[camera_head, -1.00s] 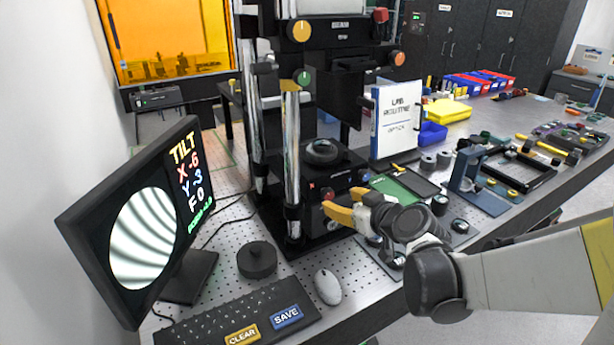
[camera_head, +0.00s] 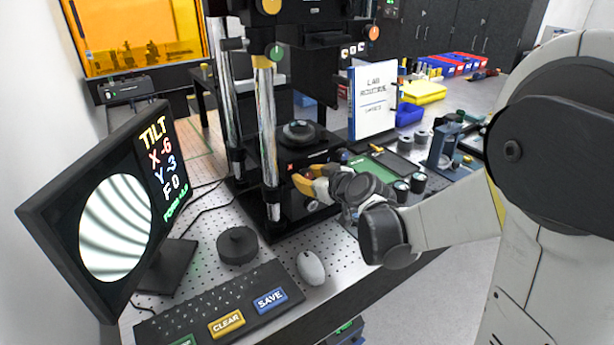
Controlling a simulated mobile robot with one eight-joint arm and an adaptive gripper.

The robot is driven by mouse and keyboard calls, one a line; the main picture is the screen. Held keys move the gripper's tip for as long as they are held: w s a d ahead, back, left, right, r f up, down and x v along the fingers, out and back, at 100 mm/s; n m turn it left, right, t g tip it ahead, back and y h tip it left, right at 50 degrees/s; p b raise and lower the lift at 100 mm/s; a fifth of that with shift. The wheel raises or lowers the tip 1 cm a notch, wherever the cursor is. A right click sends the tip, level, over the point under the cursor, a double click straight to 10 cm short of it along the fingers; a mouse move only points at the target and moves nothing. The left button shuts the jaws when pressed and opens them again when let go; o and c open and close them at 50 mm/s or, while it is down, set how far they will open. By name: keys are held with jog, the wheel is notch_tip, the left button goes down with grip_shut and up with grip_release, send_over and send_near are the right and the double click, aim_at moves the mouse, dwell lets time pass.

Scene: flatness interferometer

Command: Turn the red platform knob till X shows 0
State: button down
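The monitor (camera_head: 113,207) at the left shows curved dark and light fringes in a round field. My gripper (camera_head: 304,181), with orange-yellow fingers, reaches the front of the dark platform (camera_head: 300,149) from the right. The fingertips are at the lower front face, where the red knob sits. The knob is mostly hidden by the fingers, and whether they touch or grip it cannot be told. A round dark part (camera_head: 299,131) rests on the platform.
A keyboard (camera_head: 212,304) with CLEAR and SAVE keys, a mouse (camera_head: 311,267) and a black round puck (camera_head: 237,245) lie in front. A lab routine binder (camera_head: 373,102) stands behind my gripper. A green pad (camera_head: 362,174) and small parts lie to the right.

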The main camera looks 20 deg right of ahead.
dwell(0.4)
jog(key=m+y+b, duration=0.1)
jog(key=m+y, duration=0.2)
jog(key=m, duration=0.1)
jog(key=shift+d+m+g, duration=0.1)
jog(key=shift+m+g, duration=0.2)
jog(key=shift+g, duration=0.1)
jog(key=m+y+b, duration=0.2)
jog(key=m, duration=0.1)
jog(key=shift+f, duration=0.1)
jog(key=shift+m+y+b, duration=0.6)
jog(key=shift+m, duration=0.5)
jog(key=c, duration=1)
grip_release()
